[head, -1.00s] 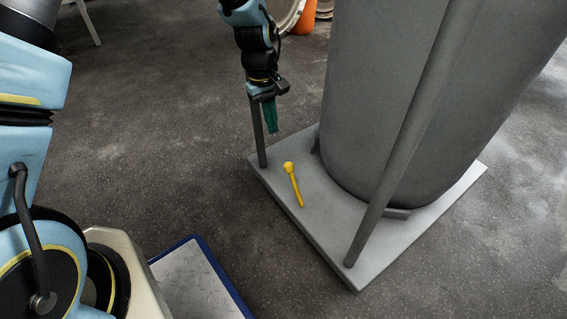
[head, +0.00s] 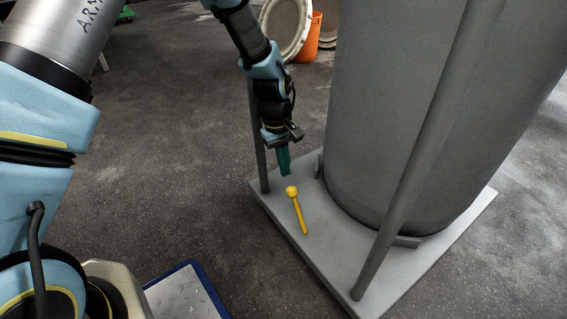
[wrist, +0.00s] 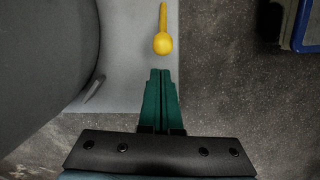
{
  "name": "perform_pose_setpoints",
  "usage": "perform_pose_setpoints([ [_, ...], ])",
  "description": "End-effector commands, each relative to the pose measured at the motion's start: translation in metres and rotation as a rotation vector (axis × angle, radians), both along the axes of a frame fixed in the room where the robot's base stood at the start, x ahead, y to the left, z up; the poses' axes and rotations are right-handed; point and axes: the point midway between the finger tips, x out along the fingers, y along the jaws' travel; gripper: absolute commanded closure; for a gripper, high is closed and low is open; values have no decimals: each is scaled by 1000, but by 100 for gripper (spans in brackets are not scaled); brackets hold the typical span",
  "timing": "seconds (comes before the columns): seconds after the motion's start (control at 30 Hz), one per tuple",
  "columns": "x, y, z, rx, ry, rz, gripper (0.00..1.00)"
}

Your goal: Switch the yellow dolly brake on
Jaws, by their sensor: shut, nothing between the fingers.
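The yellow brake lever (head: 297,209), a short rod with a round knob at its far end, lies over the grey dolly plate (head: 327,259) in front of the large grey drum. In the wrist view the yellow lever (wrist: 163,42) shows its knob just beyond my fingertips, roughly in line with them. My gripper (head: 285,172), with green fingers pointing down, is shut and empty. It is above the far left part of the plate, close to the knob and apart from it. In the wrist view the green fingertips of my gripper (wrist: 160,72) are together.
The grey drum (head: 390,120) stands on the plate to the right of my gripper. A thin grey post (head: 260,140) rises at the plate's left corner, and a thicker one (head: 405,185) at the front. An orange bucket (head: 308,40) stands behind.

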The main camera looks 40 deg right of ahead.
Motion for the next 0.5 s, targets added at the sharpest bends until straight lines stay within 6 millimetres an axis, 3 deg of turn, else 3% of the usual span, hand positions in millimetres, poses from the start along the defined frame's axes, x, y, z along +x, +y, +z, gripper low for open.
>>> perform_pose_setpoints([
  [0.03,-2,0,-15,1,2,0,100],
  [0.2,-5,-1,-39,0,0,-2,100],
  [0.5,-7,-3,-52,-1,-1,0,100],
])
